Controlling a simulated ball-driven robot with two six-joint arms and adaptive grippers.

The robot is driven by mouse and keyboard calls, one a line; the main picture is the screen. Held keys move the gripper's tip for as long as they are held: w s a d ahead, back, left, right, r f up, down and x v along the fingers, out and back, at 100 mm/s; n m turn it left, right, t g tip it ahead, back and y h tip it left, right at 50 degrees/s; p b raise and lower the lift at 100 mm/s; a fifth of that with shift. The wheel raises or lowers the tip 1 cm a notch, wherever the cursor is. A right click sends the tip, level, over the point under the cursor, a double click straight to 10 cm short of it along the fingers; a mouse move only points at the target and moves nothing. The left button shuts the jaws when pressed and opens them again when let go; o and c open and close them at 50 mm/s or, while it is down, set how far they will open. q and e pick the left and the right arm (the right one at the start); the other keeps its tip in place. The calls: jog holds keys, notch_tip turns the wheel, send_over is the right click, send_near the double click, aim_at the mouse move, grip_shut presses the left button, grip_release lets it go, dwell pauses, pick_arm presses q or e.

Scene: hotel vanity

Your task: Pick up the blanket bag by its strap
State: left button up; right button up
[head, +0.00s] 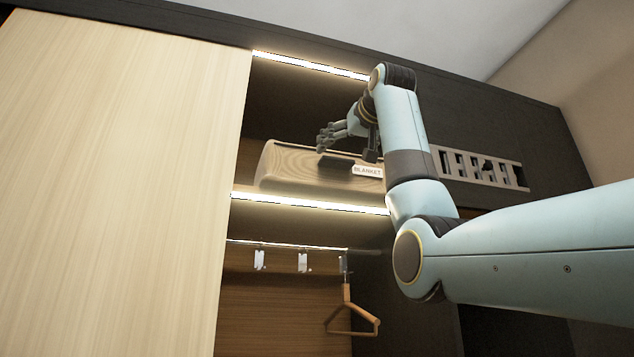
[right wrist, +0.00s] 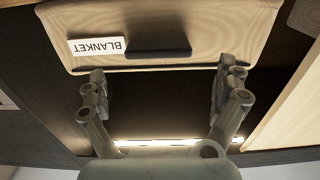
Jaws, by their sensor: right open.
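The blanket bag (head: 290,165) is a beige, wood-toned case lying on the lit upper shelf of the wardrobe. It carries a white BLANKET label (head: 367,171) and a short dark strap (head: 335,162). In the right wrist view the bag (right wrist: 200,22) spans the top, with the strap (right wrist: 158,48) beside the label. My right gripper (head: 325,139) is at the bag, close to the strap in the head view. In the wrist view its fingers (right wrist: 160,95) are spread apart with nothing between them, and the strap lies beyond the tips. My left gripper is not in view.
A lit shelf edge (head: 310,203) runs under the bag, and another light strip (head: 310,66) runs above the opening. A pale wood door (head: 120,160) covers the left side. A wooden hanger (head: 352,318) hangs below. A slotted panel (head: 480,168) is at right.

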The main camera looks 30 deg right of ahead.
aim_at(338, 158)
jog(key=p+x, duration=0.2)
jog(key=x, duration=0.1)
jog(key=p+x, duration=0.2)
jog(key=x, duration=0.1)
jog(key=shift+w+d+r, duration=0.1)
jog(key=shift+w+r, duration=0.1)
jog(key=shift+w, duration=0.15)
jog(key=shift+w+f, duration=0.1)
jog(key=shift+w, duration=0.05)
jog(key=shift+s, duration=0.2)
jog(key=shift+c, duration=1)
jog(key=c, duration=1.2)
jog(key=shift+r, duration=0.2)
jog(key=shift+c, duration=0.5)
